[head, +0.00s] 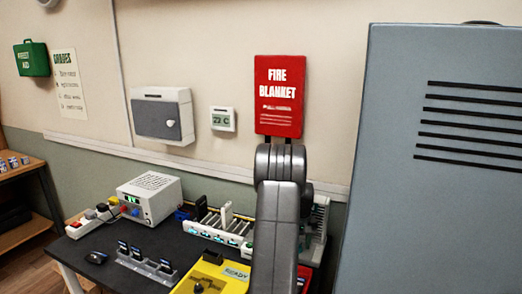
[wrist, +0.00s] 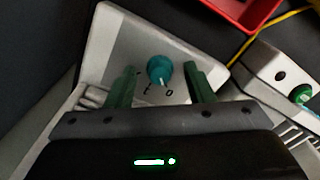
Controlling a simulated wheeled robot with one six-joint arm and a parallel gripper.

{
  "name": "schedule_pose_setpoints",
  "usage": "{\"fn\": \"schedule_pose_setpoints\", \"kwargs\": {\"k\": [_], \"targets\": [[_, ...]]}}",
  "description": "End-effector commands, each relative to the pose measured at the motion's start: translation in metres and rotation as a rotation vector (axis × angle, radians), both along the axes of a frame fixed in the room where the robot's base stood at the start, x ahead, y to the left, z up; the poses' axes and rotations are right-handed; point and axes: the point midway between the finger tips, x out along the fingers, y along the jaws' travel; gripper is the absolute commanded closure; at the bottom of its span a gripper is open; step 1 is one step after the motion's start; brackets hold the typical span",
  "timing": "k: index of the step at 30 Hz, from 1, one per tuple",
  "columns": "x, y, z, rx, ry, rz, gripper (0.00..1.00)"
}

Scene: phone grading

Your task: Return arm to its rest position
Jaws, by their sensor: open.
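My gripper (wrist: 160,75) shows in the wrist view with its two green fingers apart and nothing held between them. A teal knob (wrist: 160,70) on a pale grey device panel (wrist: 118,35) appears in the gap between the fingers. I cannot tell how far the fingertips are from the knob. In the head view my grey arm rises in front of the bench, and it hides the gripper.
The dark bench (head: 95,245) carries a power supply (head: 150,198), a slotted rack (head: 220,228), a phone holder (head: 146,266) and a yellow fixture (head: 215,275). A tall grey cabinet (head: 440,200) stands close on the right. A red tray (wrist: 240,12) and yellow cable (wrist: 262,35) lie near the knob's device.

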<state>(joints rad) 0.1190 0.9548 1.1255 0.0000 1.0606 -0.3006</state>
Motion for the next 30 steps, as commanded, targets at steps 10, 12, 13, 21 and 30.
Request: {"fn": "schedule_pose_setpoints", "kwargs": {"k": [10,12,13,21,30], "targets": [[-0.0003,0.0000,0.0014,0.000,0.002,-0.284,0.52],[-0.0002,0.0001,0.0014,0.000,0.002,-0.341,0.52],[-0.0002,0.0001,0.0016,0.000,0.001,-0.365,0.52],[-0.0003,0.0000,0.0025,0.000,0.002,-0.585,0.52],[-0.0004,0.0000,0.0032,0.001,0.002,-0.830,0.52]]}}
